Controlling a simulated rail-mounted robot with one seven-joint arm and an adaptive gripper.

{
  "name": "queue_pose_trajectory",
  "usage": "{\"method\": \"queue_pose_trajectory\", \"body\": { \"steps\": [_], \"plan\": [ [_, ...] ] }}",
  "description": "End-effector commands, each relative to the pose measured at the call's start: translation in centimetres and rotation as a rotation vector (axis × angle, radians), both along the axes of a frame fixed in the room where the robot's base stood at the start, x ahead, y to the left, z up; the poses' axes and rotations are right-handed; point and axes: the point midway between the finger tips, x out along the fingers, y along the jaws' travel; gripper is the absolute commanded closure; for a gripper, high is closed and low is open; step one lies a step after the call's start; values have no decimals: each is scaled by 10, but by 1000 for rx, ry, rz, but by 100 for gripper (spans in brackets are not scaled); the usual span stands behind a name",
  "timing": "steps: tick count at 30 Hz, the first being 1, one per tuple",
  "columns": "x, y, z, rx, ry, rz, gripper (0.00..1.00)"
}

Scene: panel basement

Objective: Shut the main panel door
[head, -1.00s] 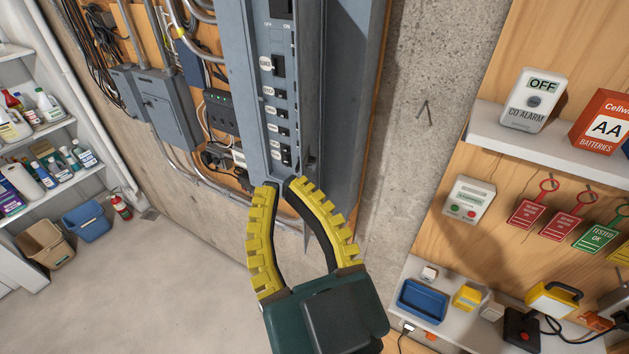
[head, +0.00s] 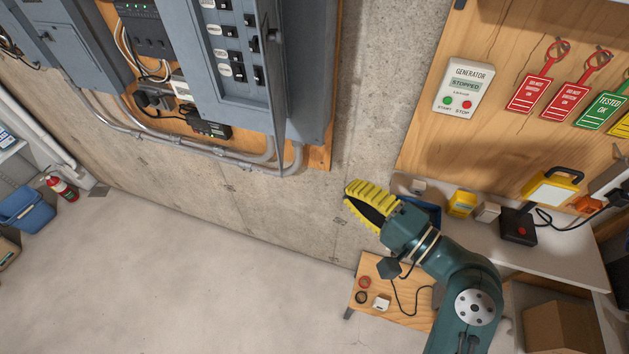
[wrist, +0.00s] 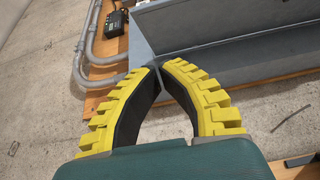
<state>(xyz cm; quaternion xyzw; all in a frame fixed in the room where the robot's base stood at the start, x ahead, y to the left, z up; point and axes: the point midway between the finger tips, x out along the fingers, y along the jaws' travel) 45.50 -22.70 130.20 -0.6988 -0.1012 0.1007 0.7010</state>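The main panel (head: 190,60) is a grey metal box with breaker rows exposed, on the wall at the upper left of the head view. Its door (head: 273,90) stands open, seen nearly edge-on at the panel's right side, with a small dark latch on it. My gripper (head: 349,194) is right of and below the door's lower end in the head view, apart from it in the picture. In the wrist view its yellow ribbed fingers (wrist: 162,66) bow together, tips almost meeting, with nothing visibly held. Grey panel metal (wrist: 225,52) lies beyond the tips; which part is unclear.
Conduits (head: 230,160) run below the panel. To the right, a shelf (head: 560,245) holds a yellow lamp and small boxes, under a generator control (head: 463,88) and hanging tags. A low wooden stool (head: 405,312) stands below my gripper.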

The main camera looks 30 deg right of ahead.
Motion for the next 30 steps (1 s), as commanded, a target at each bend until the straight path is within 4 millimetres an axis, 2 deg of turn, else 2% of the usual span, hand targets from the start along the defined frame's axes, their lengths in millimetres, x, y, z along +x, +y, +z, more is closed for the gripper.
{"method": "queue_pose_trajectory", "body": {
  "steps": [14,17,21,30],
  "plan": [
    [95,32,4,-2,1,7,100],
    [101,49,4,-3,2,7,100],
    [108,61,3,-2,1,4,100],
    [109,63,1,-3,1,2,100]
  ]
}}
